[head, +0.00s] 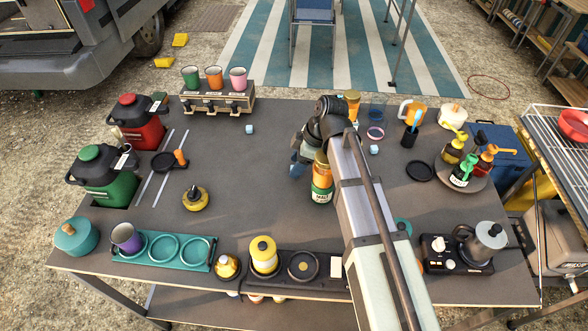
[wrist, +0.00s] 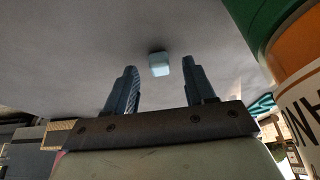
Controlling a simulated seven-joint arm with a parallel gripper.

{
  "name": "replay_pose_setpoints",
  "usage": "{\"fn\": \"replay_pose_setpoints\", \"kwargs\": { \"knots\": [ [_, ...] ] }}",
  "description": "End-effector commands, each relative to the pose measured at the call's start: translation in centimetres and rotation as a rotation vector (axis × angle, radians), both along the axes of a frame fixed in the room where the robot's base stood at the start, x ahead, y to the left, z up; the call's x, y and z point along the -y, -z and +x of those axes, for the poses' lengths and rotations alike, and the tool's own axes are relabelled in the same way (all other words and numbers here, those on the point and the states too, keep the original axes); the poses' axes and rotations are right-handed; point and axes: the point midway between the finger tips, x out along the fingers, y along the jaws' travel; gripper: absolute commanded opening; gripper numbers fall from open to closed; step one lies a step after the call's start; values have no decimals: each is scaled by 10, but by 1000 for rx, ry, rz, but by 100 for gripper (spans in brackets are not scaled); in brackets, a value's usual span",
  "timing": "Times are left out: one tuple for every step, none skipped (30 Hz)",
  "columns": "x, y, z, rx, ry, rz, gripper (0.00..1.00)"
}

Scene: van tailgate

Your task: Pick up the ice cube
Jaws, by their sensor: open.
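A small pale-blue ice cube (head: 249,129) lies on the dark table in the head view, left of my arm. A second similar pale cube (head: 374,149) lies right of the arm. My gripper (head: 297,165) is low over the table, beside the green-and-orange bottle (head: 321,190), partly hidden by my arm. In the wrist view, a pale-blue cube (wrist: 160,65) shows beyond and between the two blue fingers, which are apart with nothing held. Which of the two cubes this is, I cannot tell for sure.
The bottle with the orange band (wrist: 300,70) stands close at the right in the wrist view. A cup rack (head: 217,103) stands at the back left. A round black dish (head: 419,171) lies at the right.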

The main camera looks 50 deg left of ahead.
Motion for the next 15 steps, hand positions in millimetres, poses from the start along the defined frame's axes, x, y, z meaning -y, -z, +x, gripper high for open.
{"fn": "replay_pose_setpoints", "kwargs": {
  "knots": [
    [-1, 5, -2, -1, 0, -1, 54],
    [-2, 7, -2, -1, 0, -1, 54],
    [-2, 8, -3, -1, 0, -1, 54],
    [-2, 9, -3, 0, 0, 0, 54],
    [-3, 9, -3, 0, 0, 0, 54],
    [-3, 9, -3, 0, 0, 0, 54],
    [-3, 9, -3, 0, 0, 0, 54],
    [-3, 9, -3, 0, 0, 0, 54],
    [-3, 9, -3, 0, 0, 0, 54],
    [-3, 9, -3, 0, 0, 0, 53],
    [-3, 9, -3, 0, 0, 0, 50],
    [-3, 9, -3, 0, 0, 0, 47],
    [-3, 9, -3, 0, 0, 0, 44],
    [-3, 9, -3, 0, 0, 0, 41],
    [-3, 9, -3, 0, 0, 0, 37]
  ]
}}
